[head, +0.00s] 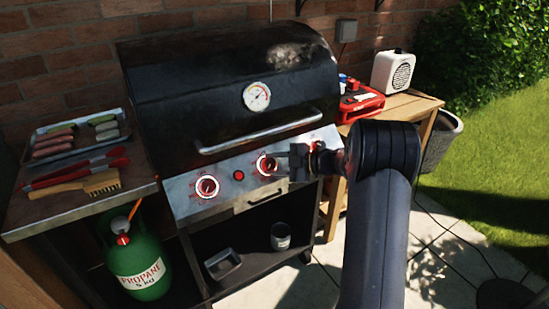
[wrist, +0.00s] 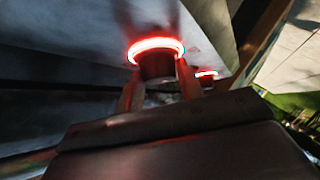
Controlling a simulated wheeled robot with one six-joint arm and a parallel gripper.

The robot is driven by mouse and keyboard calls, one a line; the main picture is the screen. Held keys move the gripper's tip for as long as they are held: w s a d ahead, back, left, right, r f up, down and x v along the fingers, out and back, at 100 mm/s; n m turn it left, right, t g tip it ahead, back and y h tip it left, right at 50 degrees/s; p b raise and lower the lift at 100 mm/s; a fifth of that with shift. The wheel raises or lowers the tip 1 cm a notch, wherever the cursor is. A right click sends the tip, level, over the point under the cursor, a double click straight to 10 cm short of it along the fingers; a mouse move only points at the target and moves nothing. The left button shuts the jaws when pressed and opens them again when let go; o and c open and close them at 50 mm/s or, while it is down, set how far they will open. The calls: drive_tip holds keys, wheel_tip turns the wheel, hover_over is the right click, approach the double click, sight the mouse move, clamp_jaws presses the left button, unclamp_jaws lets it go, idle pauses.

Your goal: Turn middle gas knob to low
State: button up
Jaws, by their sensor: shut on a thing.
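The gas grill (head: 235,90) has a sloping control panel with knobs ringed in red. The left knob (head: 207,187) is in clear view in the head view. The middle knob (head: 265,165) has my gripper (head: 280,160) at its right side. In the wrist view the knob's red ring glows (wrist: 156,43), and the fingers of my gripper (wrist: 157,75) are shut on the knob, one on each side. Another red ring (wrist: 206,74), partly hidden by a finger, shows to the right. My gripper and wrist cover the right part of the panel in the head view. I cannot read the middle knob's setting.
The lid handle (head: 258,132) juts out above the knobs, and a lower handle (head: 265,197) sits below the panel. A green propane tank (head: 140,262) stands at left below a side shelf with tongs, a brush (head: 80,188) and a food tray (head: 75,140). A red case (head: 360,106) is at right.

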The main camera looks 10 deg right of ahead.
drive_tip(key=shift+n+g+p, duration=0.45)
drive_tip(key=shift+n+g, duration=0.05)
drive_tip(key=shift+n, duration=0.2)
drive_tip(key=o, duration=1)
drive_tip(key=v, duration=1.1)
drive_tip(key=shift+p, duration=0.35)
drive_tip(key=shift+w+a, duration=0.1)
drive_tip(key=x, duration=1.1)
drive_tip(key=shift+b, duration=0.35)
drive_tip(key=shift+m, duration=0.3)
